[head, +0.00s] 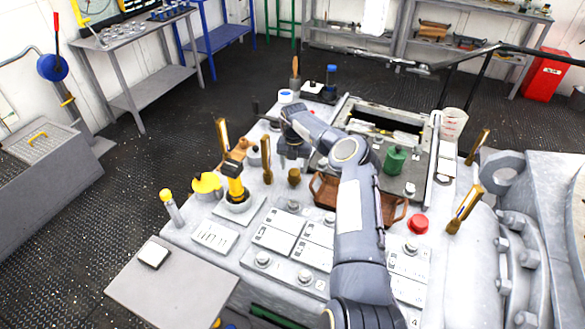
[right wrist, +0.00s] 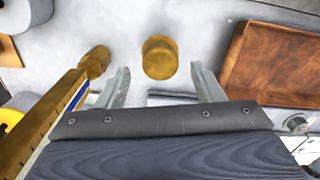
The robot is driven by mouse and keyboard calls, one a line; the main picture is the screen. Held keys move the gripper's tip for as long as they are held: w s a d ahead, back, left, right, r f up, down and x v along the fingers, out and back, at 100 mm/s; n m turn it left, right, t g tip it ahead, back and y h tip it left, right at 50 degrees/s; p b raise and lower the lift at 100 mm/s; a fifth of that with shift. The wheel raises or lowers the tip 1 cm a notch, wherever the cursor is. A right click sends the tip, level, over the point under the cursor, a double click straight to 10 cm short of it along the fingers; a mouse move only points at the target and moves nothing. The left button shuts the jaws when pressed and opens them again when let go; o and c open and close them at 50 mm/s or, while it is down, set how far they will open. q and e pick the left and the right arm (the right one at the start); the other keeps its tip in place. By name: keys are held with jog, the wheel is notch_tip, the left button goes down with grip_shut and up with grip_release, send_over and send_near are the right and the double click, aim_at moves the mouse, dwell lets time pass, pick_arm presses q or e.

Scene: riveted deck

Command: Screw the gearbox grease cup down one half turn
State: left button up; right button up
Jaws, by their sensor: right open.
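The grease cup, a short brass knob (head: 294,177), stands on the grey console top, left of the brown tray. In the right wrist view the brass cup (right wrist: 160,57) shows from above as a round cap, ahead of and between my fingertips. My right gripper (head: 291,158) is open, pointing down just behind the cup in the head view. In the right wrist view its two fingers (right wrist: 162,80) stand apart with nothing between them touching; a gap shows on each side of the cup. My left gripper is not in view.
A brass-handled lever (head: 267,158) stands close left of the cup; it also shows in the right wrist view (right wrist: 48,118). A brown wooden tray (head: 325,191) lies close on the right. A yellow-and-black handle (head: 235,186), red button (head: 418,224) and green can (head: 395,160) stand around.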

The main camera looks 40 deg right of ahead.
aim_at(294, 174)
jog(key=shift+f, duration=1.2)
jog(key=c, duration=1)
